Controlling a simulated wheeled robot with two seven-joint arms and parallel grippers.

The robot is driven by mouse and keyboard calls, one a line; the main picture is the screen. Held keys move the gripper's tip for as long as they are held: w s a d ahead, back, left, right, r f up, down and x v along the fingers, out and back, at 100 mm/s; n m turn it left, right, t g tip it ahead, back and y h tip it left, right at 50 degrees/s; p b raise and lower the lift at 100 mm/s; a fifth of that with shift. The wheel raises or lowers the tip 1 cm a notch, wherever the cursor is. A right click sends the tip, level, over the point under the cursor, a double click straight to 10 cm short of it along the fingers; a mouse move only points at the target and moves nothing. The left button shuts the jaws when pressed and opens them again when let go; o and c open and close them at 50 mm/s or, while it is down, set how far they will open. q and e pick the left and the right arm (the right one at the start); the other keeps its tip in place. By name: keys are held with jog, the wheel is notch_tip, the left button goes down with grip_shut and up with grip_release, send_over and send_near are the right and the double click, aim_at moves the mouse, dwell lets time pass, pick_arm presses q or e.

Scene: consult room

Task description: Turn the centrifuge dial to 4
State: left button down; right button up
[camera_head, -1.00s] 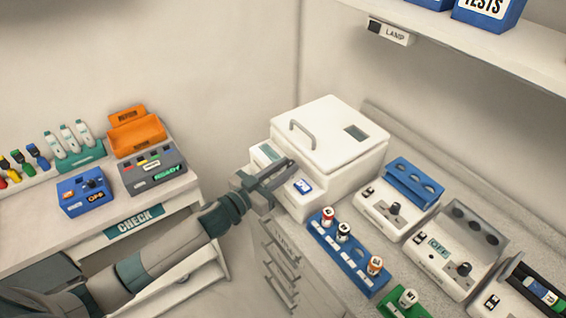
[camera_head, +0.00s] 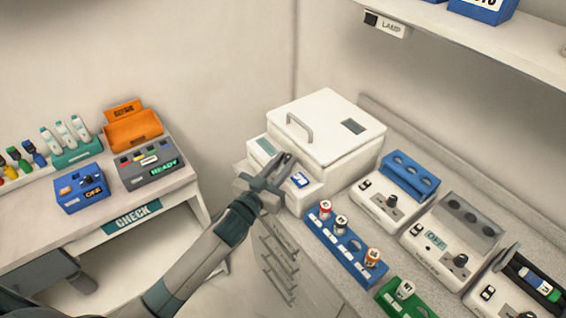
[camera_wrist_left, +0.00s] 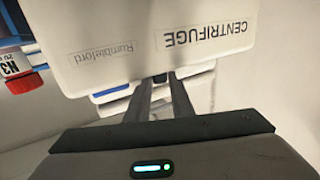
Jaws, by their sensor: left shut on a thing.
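The centrifuge (camera_head: 322,125) is a white box with a handled lid, at the middle of the head view. In the left wrist view its white panel (camera_wrist_left: 110,45) shows the word CENTRIFUGE upside down. My left gripper (camera_head: 284,163) is at its front face, between a small display (camera_head: 266,147) and a blue-and-white button (camera_head: 299,180). In the left wrist view the fingers (camera_wrist_left: 160,80) are close together, shut on a small dark part that I take for the dial. The dial's marks and pointer are hidden. My right gripper is not in view.
A blue rack (camera_head: 345,250) with several capped vials stands just right of my gripper. White devices with knobs (camera_head: 388,212) line the counter further right. A side table (camera_head: 30,235) at the left holds an orange tray (camera_head: 133,130) and boxes. A shelf (camera_head: 480,35) overhangs the right.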

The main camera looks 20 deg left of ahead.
pick_arm(q)
jog(key=c, duration=1.8)
grip_release()
jog(key=shift+r, duration=0.1)
jog(key=shift+c, duration=0.2)
jog(key=shift+s, duration=0.1)
jog(key=shift+s+a+b, duration=0.15)
jog(key=shift+s+b, duration=0.2)
jog(key=shift+s, duration=0.15)
jog(key=b+v, duration=0.5)
jog(key=v, duration=1.1)
